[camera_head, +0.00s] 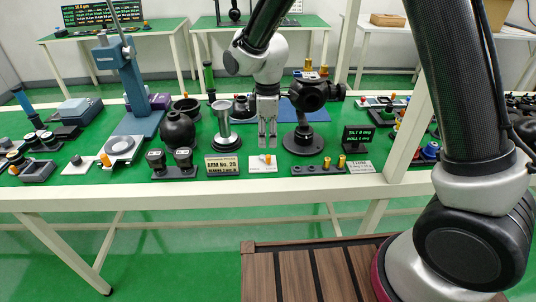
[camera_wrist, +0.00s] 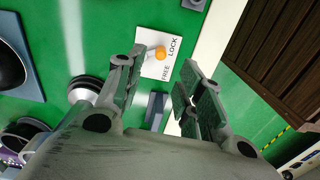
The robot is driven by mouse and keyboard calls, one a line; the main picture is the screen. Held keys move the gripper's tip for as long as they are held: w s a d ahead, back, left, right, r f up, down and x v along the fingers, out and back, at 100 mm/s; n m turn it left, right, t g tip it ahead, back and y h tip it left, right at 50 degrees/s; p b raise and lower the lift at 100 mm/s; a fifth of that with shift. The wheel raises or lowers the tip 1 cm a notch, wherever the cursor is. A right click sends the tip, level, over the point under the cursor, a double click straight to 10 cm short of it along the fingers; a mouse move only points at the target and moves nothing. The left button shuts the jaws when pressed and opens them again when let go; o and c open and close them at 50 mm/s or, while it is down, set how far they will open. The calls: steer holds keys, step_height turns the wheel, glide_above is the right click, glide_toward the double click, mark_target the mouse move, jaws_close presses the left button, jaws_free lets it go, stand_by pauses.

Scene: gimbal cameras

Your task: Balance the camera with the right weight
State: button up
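The black camera (camera_head: 309,93) sits on a gimbal stand with a round dark base (camera_head: 303,140), right of my gripper in the head view. Two small brass weights (camera_head: 341,161) stand in a dark rack (camera_head: 315,169) in front of it. A small black display (camera_head: 357,139) with a green tilt readout stands to the right. A white card marked FREE and LOCK, with an orange knob (camera_head: 267,158), lies in front of my gripper (camera_head: 267,143). The card (camera_wrist: 150,67) also shows in the wrist view. My gripper points down with its fingers apart and nothing visible between them.
A silver column (camera_head: 224,127) and a black round vessel (camera_head: 178,130) stand left of my gripper. A sign reading GRM No. 20 (camera_head: 222,166) stands near the front edge. More instruments crowd the green table (camera_head: 85,181). A pale upright post (camera_head: 408,135) rises at the right.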

mark_target(268, 155)
step_height(268, 155, down, 8)
steer(key=shift+r, duration=0.2)
jaws_close()
